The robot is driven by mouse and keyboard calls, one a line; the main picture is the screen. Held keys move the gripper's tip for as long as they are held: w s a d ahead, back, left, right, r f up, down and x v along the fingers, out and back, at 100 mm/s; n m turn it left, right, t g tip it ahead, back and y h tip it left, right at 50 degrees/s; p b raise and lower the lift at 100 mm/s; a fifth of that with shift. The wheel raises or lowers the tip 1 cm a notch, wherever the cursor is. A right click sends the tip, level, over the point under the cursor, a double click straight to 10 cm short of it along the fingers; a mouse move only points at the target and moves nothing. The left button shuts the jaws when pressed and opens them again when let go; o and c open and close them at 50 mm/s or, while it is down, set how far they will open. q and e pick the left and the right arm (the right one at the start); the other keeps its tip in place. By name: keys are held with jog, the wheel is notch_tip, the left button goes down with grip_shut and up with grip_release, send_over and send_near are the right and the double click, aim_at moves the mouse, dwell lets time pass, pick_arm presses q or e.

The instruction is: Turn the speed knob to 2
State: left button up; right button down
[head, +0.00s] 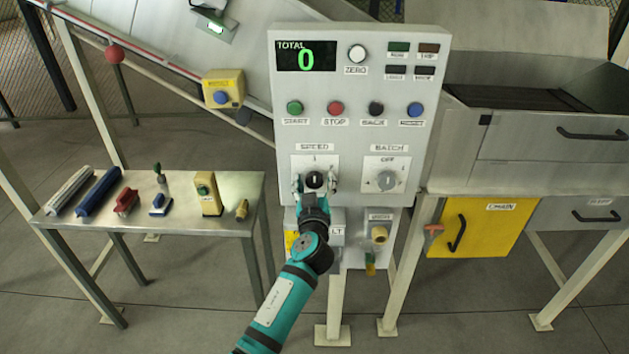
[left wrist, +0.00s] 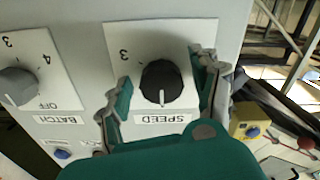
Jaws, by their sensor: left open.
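The speed knob (head: 314,179) is a round black knob on a white plate below the SPEED label, on the grey control panel (head: 440,110). It also shows in the left wrist view (left wrist: 161,79), upside down, with its white pointer line towards the SPEED label. In the head view that is upward, where a small mark like 1 shows. A 3 shows on the plate in the left wrist view; the 2 is hidden. My left gripper (head: 315,184) is open, with one finger on each side of the knob; the left wrist view (left wrist: 162,88) shows gaps beside it. My right gripper is out of view.
The grey BATCH knob (head: 386,180) sits right of the speed knob, with coloured buttons (head: 335,108) above. The TOTAL display (head: 306,60) reads 0. A side table (head: 95,213) with tools stands left. A yellow door (head: 475,228) is at right.

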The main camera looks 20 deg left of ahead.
pick_arm(q)
jog(key=c, duration=1)
jog(key=shift+c, duration=0.9)
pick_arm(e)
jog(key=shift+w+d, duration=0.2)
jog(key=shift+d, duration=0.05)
